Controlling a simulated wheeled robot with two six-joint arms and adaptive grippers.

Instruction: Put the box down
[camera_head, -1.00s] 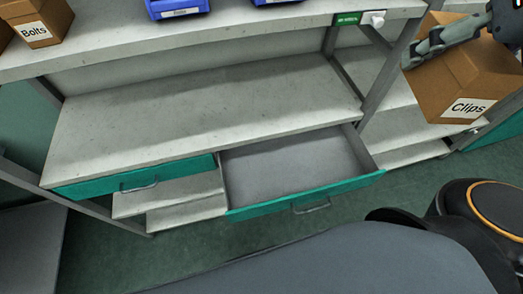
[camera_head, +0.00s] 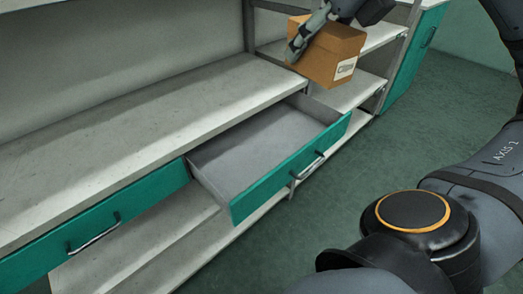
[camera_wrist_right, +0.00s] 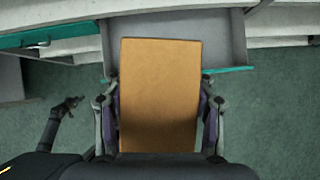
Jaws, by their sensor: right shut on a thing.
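The box (camera_head: 337,52) is brown cardboard with a white label on its side; the label is too small to read now. My right gripper (camera_head: 309,34) is shut on it and holds it up, tilted, beyond the far end of the open drawer in the head view. In the right wrist view the box (camera_wrist_right: 160,97) fills the middle, with the fingers of my right gripper (camera_wrist_right: 159,118) on both sides of it. The box hides part of the drawer there. The left gripper does not show in the head view. An arm with a small dark gripper (camera_wrist_right: 72,103) shows at the left of the wrist view.
The drawer (camera_head: 265,150) with a teal front is open and empty. The grey bench top (camera_head: 130,125) beside it is bare. Open shelves (camera_head: 375,40) stand behind the box, with a teal cabinet (camera_head: 415,60) to their right. The green floor (camera_head: 430,125) is clear.

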